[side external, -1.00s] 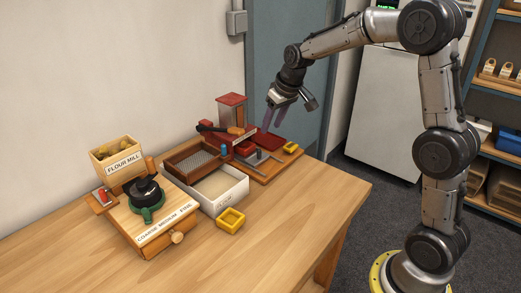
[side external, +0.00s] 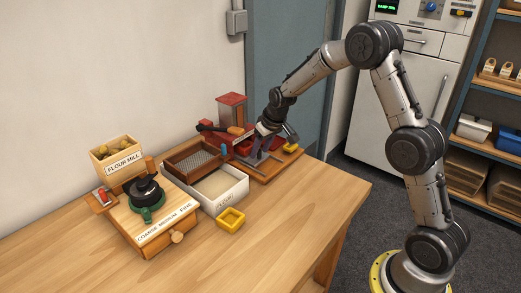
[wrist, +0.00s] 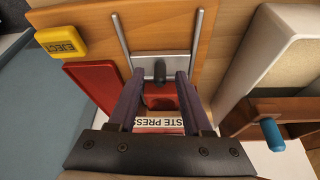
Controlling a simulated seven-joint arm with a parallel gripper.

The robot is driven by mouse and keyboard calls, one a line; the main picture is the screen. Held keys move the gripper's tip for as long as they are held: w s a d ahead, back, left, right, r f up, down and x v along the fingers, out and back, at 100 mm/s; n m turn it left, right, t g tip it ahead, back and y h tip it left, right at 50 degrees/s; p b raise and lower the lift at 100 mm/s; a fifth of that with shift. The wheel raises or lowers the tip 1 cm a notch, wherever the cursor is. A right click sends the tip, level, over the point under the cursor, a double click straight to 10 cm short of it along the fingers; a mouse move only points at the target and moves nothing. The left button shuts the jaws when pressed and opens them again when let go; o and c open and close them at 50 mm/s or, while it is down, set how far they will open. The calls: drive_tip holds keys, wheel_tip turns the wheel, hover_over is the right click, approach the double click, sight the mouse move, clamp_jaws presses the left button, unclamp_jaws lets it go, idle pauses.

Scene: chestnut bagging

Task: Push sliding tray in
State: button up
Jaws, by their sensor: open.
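The sliding tray (wrist: 150,60) is a grey metal piece with two long thin rails on the wooden base of the paste press. It also shows in the side view (side external: 268,166), partly covered by my gripper. Contact with the tray cannot be told.
A yellow EJECT button (wrist: 61,40) and a red block (wrist: 98,88) are left of the tray. A white-walled box (side external: 231,196) and a brown sieve box (side external: 183,171) stand beside the press. The flour mill (side external: 150,210) is farther left.

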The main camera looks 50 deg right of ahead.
drive_tip(key=shift+w+f, duration=0.1)
drive_tip(key=shift+f, duration=0.05)
clamp_jaws()
idle(1.4)
